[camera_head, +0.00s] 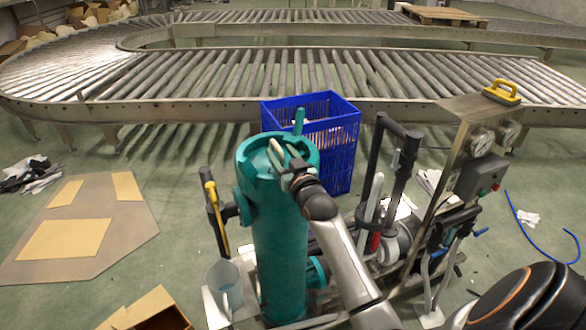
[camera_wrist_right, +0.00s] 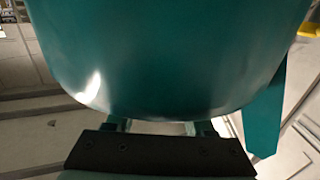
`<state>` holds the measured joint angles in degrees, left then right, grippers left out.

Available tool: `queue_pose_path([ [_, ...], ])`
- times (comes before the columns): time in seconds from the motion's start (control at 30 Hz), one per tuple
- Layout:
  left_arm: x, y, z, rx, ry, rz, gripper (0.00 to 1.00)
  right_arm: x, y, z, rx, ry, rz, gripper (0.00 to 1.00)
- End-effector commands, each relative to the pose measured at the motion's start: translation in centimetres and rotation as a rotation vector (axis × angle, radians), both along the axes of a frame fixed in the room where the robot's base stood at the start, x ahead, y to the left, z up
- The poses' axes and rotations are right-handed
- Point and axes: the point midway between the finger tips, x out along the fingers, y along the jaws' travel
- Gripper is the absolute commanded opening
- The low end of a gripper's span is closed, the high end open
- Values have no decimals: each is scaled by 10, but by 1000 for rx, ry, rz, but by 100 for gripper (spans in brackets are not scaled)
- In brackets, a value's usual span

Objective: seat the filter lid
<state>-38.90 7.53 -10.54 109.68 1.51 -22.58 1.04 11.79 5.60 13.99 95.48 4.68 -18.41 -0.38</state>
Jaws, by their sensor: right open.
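The teal filter housing (camera_head: 279,250) stands upright left of the middle in the head view. A teal round top, which looks like the filter lid (camera_head: 254,158), is at its upper end; I cannot tell whether it is fully seated. A teal upright piece (camera_head: 299,121) rises behind it. My right gripper (camera_head: 282,157) is open at the top of the housing, over the lid's near right side. In the right wrist view, a large curved teal surface (camera_wrist_right: 170,55) fills the space in front of the jaws (camera_wrist_right: 162,126), hiding much of the fingertips. My left gripper is not in view.
A blue crate (camera_head: 337,150) stands behind the housing. A gauge panel (camera_head: 470,160) with pipes and a black handle (camera_head: 398,140) is to the right. A roller conveyor (camera_head: 230,75) crosses behind; cardboard (camera_head: 75,235) lies left.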

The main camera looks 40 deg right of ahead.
Motion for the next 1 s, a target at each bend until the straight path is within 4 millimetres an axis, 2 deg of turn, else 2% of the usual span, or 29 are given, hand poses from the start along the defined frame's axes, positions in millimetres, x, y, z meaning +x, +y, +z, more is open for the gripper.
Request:
queue_pose_path([
  [0.03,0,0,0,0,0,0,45,-11,3,-5,1,9,0,53],
  [0.2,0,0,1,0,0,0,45,-43,10,-2,-1,3,0,53],
  [0.43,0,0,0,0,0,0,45,-78,19,0,-5,-2,0,53],
  [0.63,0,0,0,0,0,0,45,-89,21,2,-6,-6,0,53],
  [1.0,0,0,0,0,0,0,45,-90,22,3,-6,-7,0,53],
])
